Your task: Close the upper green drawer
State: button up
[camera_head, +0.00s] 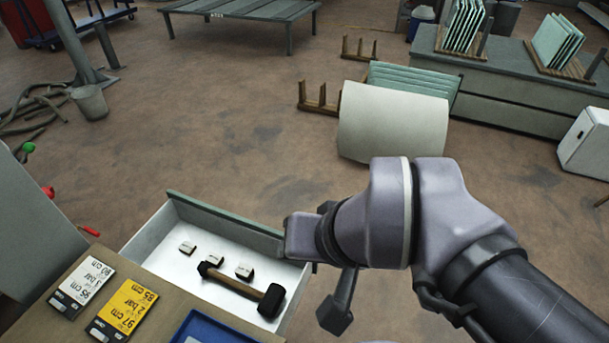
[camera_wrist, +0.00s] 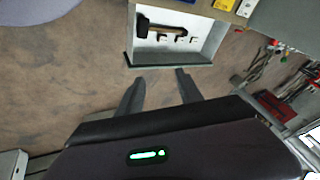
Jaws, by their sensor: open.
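The upper drawer (camera_head: 160,237) stands pulled out, with a white inside and a thin green front (camera_head: 222,220). A hammer (camera_head: 240,284) with a black head and wooden handle lies in it beside several small light blocks (camera_head: 244,271). In the wrist view the drawer (camera_wrist: 204,38) is at the top, its dark front edge (camera_wrist: 168,66) just beyond my fingertips. My gripper (camera_wrist: 158,74) is open and empty, with its two fingers apart and pointing at the drawer front. In the head view my arm hides the right end of the drawer front and most of my gripper.
The wooden cabinet top (camera_head: 150,277) holds a white card (camera_head: 82,281), a yellow card (camera_head: 125,309) and a blue tray (camera_head: 212,329). A large pale roll (camera_head: 392,125) and racks stand on the floor beyond. The brown floor in front of the drawer is clear.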

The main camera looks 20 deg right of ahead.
aim_at(155, 246)
jog(key=i+l+u, duration=0.25)
jog(key=l+u, duration=0.2)
jog(key=i+l+u, duration=0.2)
jog(key=l+u, duration=0.2)
jog(key=l, duration=0.15)
jog(key=i+l+u, duration=0.1)
jog(key=l+u, duration=0.8)
jog(key=l, duration=0.25)
jog(key=l+u, duration=0.4)
jog(key=l, duration=0.2)
jog(key=k+l+u, duration=0.25)
jog(key=l+u, duration=0.2)
jog(key=l, duration=0.1)
